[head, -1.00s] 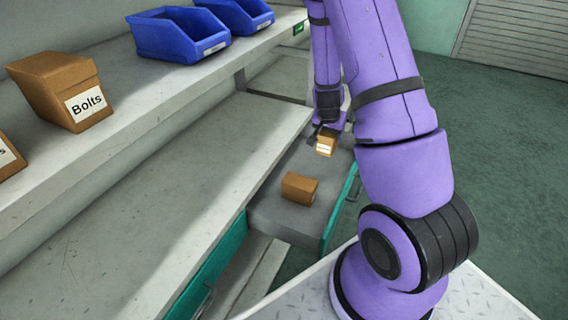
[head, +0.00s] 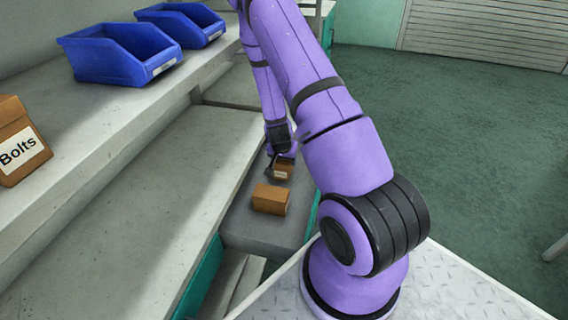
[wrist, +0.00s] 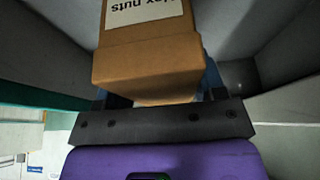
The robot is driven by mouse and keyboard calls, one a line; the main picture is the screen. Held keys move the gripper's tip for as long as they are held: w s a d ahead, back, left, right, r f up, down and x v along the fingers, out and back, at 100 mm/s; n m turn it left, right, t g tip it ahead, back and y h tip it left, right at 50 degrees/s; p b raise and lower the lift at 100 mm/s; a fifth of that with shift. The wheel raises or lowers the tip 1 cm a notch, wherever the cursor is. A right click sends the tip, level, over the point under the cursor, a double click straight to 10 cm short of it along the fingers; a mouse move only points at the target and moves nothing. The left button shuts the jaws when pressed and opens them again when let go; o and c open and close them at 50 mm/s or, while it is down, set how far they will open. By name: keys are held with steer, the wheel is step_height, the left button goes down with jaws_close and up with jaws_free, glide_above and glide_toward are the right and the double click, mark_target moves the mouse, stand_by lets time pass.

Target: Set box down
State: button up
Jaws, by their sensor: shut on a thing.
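My gripper (head: 283,159) is shut on a small brown box (head: 284,171) with a white label. In the wrist view the held box (wrist: 150,60) fills the upper middle, and its label reads upside down, ending in "ex nuts". In the head view the box is over the far part of a grey drawer (head: 262,235). I cannot tell whether its underside touches the drawer floor. A second brown box (head: 270,200) rests in the drawer, nearer to me than the held one.
A grey bench (head: 120,220) runs left of the drawer. A shelf above it carries a brown box labelled "Bolts" (head: 18,145) and two blue bins (head: 118,55). Green floor (head: 450,150) is open to the right.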

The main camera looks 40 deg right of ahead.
steer(key=shift+f, duration=1.1)
steer(key=o, duration=1)
steer(key=shift+f, duration=0.1)
steer(key=shift+o, duration=0.2)
steer(key=v, duration=1.2)
steer(key=shift+w+r, duration=0.1)
steer(key=shift+r, duration=0.15)
steer(key=s+a+r+n+t+y, duration=0.15)
steer(key=a+r, duration=0.25)
steer(key=r, duration=0.4)
steer(key=a+r+n+y, duration=0.1)
steer(key=a+r+n, duration=0.1)
steer(key=a+r, duration=0.4)
steer(key=s+a+r+n+t+y, duration=0.1)
steer(key=a+r+n, duration=0.15)
steer(key=r, duration=0.65)
steer(key=s+a+r+n, duration=0.3)
steer(key=s+a+r, duration=0.1)
steer(key=s+r, duration=0.3)
steer(key=s+a+r+n, duration=0.3)
steer(key=s+r, duration=0.4)
steer(key=s, duration=0.4)
steer(key=shift+s+a, duration=0.4)
steer(key=shift+a, duration=0.5)
